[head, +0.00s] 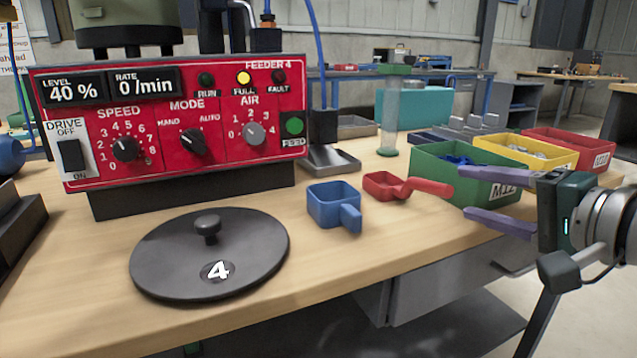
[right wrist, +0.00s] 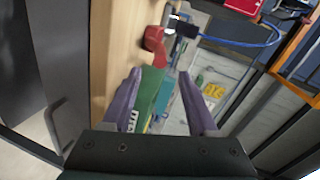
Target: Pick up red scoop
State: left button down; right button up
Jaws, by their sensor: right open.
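The red scoop (head: 384,187) sits on the wooden bench, right of the blue scoop (head: 335,204). Its handle points right, toward my right gripper (head: 463,193). The right gripper comes in from the right with two purple fingers apart and nothing between them. The handle end shows just left of the fingertips, in front of the green bin. In the right wrist view, the red scoop (right wrist: 154,40) shows beyond the open fingers (right wrist: 159,72). My left gripper is not in view.
A green bin (head: 430,179), a yellow bin (head: 510,150) and a red bin (head: 585,148) stand at the right. A round black lid (head: 165,255) marked 4 lies front left. The red feeder control box (head: 220,135) stands behind it. The bench's front strip is clear.

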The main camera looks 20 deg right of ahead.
aim_at(416, 183)
jog(key=b+x, duration=0.1)
jog(key=x, duration=0.2)
jog(key=shift+w+f, duration=0.15)
jog(key=shift+w, duration=0.05)
jog(key=x, duration=0.1)
jog(key=b+x, duration=0.2)
jog(key=x, duration=0.1)
jog(key=shift+a+f, duration=0.15)
jog(key=shift+a, duration=0.2)
jog(key=shift+w, duration=0.45)
jog(key=c, duration=0.9)
grip_shut()
